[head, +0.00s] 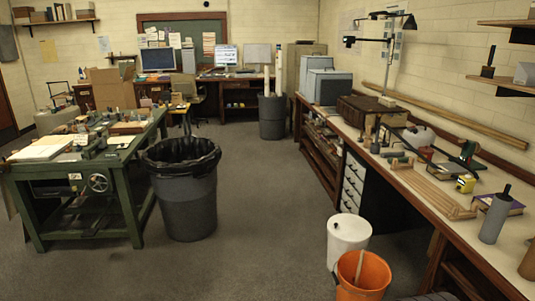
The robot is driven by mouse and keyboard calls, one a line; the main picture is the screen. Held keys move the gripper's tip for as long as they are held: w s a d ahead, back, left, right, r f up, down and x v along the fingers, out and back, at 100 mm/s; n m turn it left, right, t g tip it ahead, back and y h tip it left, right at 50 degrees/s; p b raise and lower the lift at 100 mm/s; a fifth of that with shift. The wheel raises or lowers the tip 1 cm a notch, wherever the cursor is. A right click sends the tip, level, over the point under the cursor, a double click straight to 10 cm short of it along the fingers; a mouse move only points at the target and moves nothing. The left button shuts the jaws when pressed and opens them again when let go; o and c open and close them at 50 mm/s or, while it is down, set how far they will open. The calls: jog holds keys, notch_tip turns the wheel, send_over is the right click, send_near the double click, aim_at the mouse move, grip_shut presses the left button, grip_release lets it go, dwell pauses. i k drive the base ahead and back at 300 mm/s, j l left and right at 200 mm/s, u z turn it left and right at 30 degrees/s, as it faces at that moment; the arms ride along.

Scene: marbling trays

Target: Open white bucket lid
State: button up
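The white bucket (346,246) stands on the floor at the lower right, by the front of the long workbench. Its pale round top (349,226) looks closed, with a small dark mark on it; details of the lid are too small to tell. An orange bucket (364,278) stands just in front of it and overlaps its lower right side in the picture. A stick rises out of the orange bucket. My gripper is not in view.
A long workbench (455,185) with tools runs along the right wall. A grey bin (186,205) with a black liner stands beside a green worktable (132,180) on the left. The grey floor (268,215) between the bin and the white bucket is clear.

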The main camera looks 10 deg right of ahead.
aim_at(349, 227)
jog(key=i, duration=1.65)
jog(key=i+l, duration=0.1)
jog(key=i, duration=0.8)
jog(key=i+l, duration=0.15)
jog(key=i, duration=0.75)
jog(key=i+u, duration=0.25)
jog(key=i, duration=0.15)
jog(key=i+l+u, duration=0.3)
jog(key=i+j, duration=0.1)
